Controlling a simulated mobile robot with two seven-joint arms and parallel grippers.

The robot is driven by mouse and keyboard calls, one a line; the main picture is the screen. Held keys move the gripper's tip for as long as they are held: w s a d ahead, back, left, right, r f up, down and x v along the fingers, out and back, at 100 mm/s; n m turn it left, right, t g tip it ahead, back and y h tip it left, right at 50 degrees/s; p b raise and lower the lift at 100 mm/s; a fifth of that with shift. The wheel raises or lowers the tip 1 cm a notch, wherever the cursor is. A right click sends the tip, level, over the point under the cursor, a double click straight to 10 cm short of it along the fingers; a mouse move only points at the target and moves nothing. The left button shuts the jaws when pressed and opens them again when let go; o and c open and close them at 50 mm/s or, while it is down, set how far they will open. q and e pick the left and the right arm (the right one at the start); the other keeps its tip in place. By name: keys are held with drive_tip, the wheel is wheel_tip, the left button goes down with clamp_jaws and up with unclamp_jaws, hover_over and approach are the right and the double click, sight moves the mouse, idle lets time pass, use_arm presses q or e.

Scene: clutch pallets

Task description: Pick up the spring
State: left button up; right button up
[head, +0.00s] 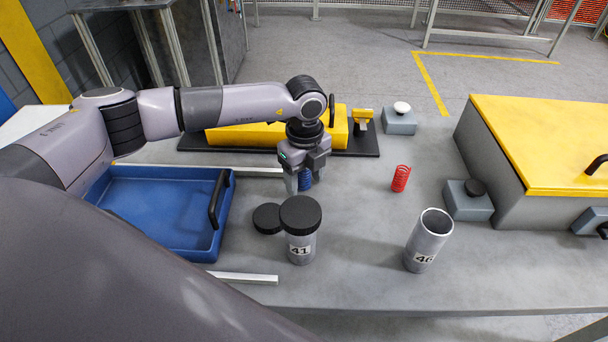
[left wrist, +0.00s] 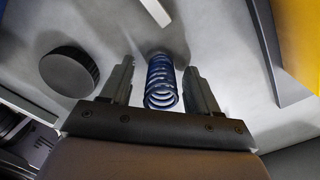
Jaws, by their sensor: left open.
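A blue spring (head: 305,180) stands upright on the grey table, partly hidden behind my left gripper (head: 304,182) in the head view. In the left wrist view the blue spring (left wrist: 161,82) shows between the two fingers of my left gripper (left wrist: 161,85), with a gap on each side. The left gripper points down and is open. A red spring (head: 401,178) stands on the table to the right, apart from the gripper. My right gripper is not in view.
A capped cylinder marked 41 (head: 300,245) and a black lid (head: 267,217) are near the gripper. An open cylinder marked 40 (head: 421,254) stands further right. A blue tray (head: 153,172) is at left. A yellow-lidded box (head: 540,130) is at right.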

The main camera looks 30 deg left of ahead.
use_arm(q)
drive_tip(key=c, duration=1.1)
